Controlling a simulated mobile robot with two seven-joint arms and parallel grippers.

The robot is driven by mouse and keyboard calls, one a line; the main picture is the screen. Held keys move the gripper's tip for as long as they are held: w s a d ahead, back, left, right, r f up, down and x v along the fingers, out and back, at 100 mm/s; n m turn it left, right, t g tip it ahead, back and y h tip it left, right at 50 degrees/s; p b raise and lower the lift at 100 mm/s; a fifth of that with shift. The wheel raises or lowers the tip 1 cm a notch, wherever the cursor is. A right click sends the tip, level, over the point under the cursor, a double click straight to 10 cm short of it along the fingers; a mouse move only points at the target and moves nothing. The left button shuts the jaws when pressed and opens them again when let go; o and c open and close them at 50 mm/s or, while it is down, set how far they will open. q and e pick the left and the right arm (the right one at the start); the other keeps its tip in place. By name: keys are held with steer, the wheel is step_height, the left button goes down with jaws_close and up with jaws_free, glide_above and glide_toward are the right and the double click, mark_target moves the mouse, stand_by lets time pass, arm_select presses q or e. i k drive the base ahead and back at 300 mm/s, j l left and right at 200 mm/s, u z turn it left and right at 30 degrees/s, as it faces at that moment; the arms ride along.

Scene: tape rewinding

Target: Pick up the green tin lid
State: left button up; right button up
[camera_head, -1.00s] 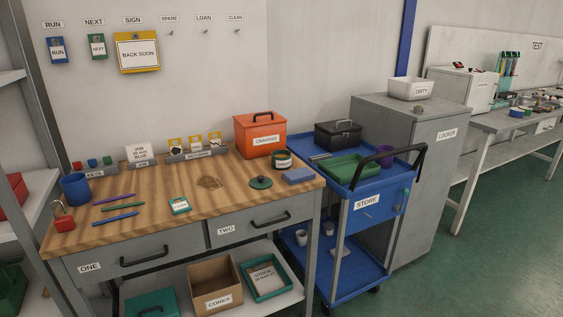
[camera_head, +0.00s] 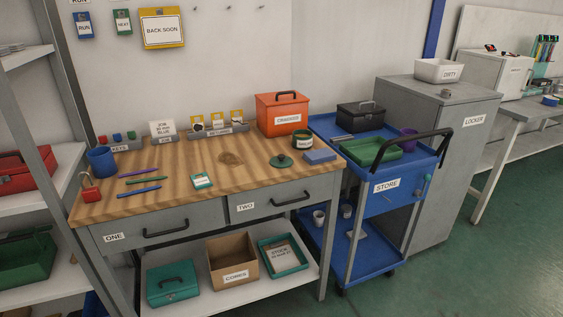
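The green tin lid (camera_head: 281,160) is a small round disc with a dark knob on top. It lies flat on the wooden bench top (camera_head: 190,176), near its right front part. The green tin (camera_head: 302,140) stands behind and to the right of the lid, apart from it, with a label on its side. Neither of my grippers shows in the head view.
A blue block (camera_head: 320,157) lies right of the lid, and an orange box (camera_head: 282,114) stands behind. A green and white card (camera_head: 202,181) lies to the left. The blue cart (camera_head: 387,187) stands close to the bench's right end. Green floor (camera_head: 440,280) is open at the front right.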

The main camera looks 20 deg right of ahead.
mark_target(280, 161)
steer(key=i+l+u, duration=0.2)
steer(key=l, duration=0.15)
steer(key=i+l+u, duration=0.2)
steer(key=l, duration=0.2)
steer(key=l+u, duration=0.2)
steer(key=l, duration=0.2)
